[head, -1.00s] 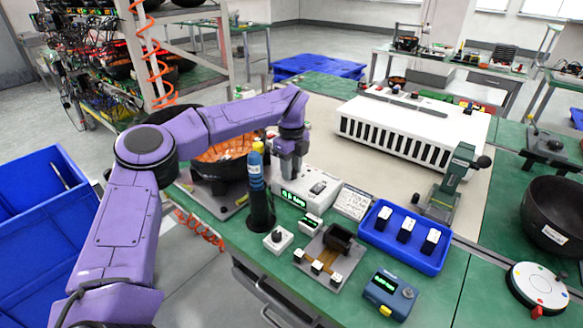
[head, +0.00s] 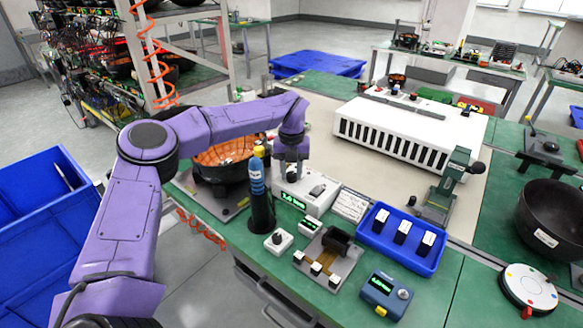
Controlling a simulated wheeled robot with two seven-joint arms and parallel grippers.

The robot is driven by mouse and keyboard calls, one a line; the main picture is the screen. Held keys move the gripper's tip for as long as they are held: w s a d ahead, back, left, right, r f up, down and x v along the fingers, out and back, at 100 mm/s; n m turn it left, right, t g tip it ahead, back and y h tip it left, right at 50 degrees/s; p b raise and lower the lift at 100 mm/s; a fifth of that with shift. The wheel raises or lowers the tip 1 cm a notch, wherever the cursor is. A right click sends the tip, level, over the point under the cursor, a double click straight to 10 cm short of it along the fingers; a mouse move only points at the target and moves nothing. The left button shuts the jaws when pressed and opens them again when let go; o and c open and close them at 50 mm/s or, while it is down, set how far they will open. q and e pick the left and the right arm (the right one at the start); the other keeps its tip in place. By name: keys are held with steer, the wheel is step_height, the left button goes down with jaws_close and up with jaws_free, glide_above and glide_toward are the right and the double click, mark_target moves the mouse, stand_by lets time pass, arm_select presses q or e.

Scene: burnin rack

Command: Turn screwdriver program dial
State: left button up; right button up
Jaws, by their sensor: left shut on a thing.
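The white screwdriver controller box (head: 316,203) stands on the green bench edge, with a lit green display (head: 292,200) on its front; the digits are too small to read surely. Its dark program dial (head: 292,177) sits on top near the left end. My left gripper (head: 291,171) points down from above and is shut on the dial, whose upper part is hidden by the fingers. A blue-handled screwdriver (head: 257,178) stands upright in a dark holder (head: 262,212), just left of the controller. My right gripper is not in view.
A dark bowl with orange contents (head: 225,157) stands behind the screwdriver. The beige mat (head: 385,182) has free room.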

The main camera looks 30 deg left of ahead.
mark_target(291, 174)
arm_select(q)
steer(key=m+p, duration=0.2)
steer(key=m, duration=0.3)
steer(key=shift+r, duration=0.1)
steer(key=shift+m, duration=0.3)
stand_by(0.4)
steer(key=o, duration=1)
steer(key=shift+o, duration=0.2)
step_height(291, 174, up, 10)
steer(key=b, duration=0.1)
steer(key=shift+r, duration=0.25)
steer(key=shift+f, duration=0.15)
